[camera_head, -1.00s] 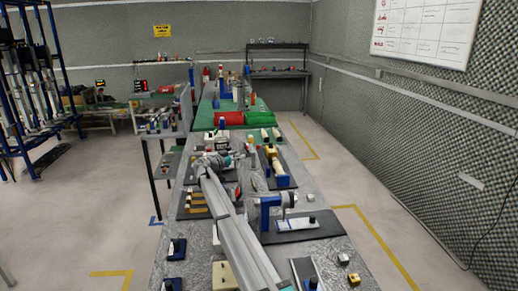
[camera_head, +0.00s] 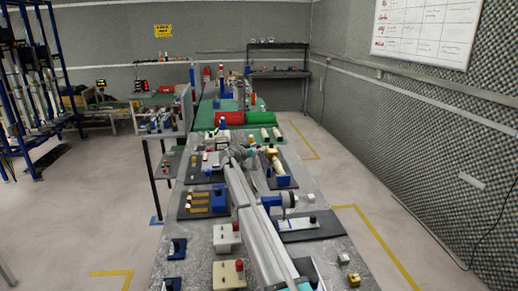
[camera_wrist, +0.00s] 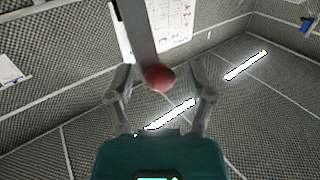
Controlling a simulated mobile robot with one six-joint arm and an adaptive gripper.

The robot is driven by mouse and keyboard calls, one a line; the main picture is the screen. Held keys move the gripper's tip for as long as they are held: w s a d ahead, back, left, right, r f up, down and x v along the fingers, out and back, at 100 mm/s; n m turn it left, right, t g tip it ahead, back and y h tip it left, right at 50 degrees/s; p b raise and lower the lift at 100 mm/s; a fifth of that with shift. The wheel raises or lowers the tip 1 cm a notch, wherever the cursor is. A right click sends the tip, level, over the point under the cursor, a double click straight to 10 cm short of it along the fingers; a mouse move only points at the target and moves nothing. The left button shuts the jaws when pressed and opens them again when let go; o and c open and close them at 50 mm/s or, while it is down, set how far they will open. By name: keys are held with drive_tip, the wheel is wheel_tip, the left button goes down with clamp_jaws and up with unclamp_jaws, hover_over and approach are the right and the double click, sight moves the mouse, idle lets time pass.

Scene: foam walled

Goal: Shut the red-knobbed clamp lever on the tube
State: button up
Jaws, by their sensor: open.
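The clamp lever shows in the wrist view as a flat grey bar (camera_wrist: 138,30) coming down from the top edge, with a round red knob (camera_wrist: 159,77) at its lower end. My gripper (camera_wrist: 166,84) is open, with one finger on each side of the knob and a visible gap to both. I cannot tell how deep the knob sits between the fingers. In the head view my gripper (camera_head: 243,152) is small, beside a pale tube-like part (camera_head: 276,163) on a dark board. The lever and its clamp cannot be made out there.
A blue fixture (camera_head: 220,198) stands left of my arm, and a white box (camera_head: 227,238) and a beige box (camera_head: 229,274) with red knobs stand nearer. A blue-and-grey fixture (camera_head: 289,200) is close on the right. Red (camera_head: 229,118) and green (camera_head: 259,118) blocks lie farther back.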

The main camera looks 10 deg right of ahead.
idle(0.3)
drive_tip(key=shift+r, duration=0.1)
clamp_jaws()
drive_tip(key=shift+w+d+r+p, duration=0.1)
drive_tip(key=shift+d+r+p, duration=0.05)
drive_tip(key=shift+d+p, duration=0.15)
idle(0.7)
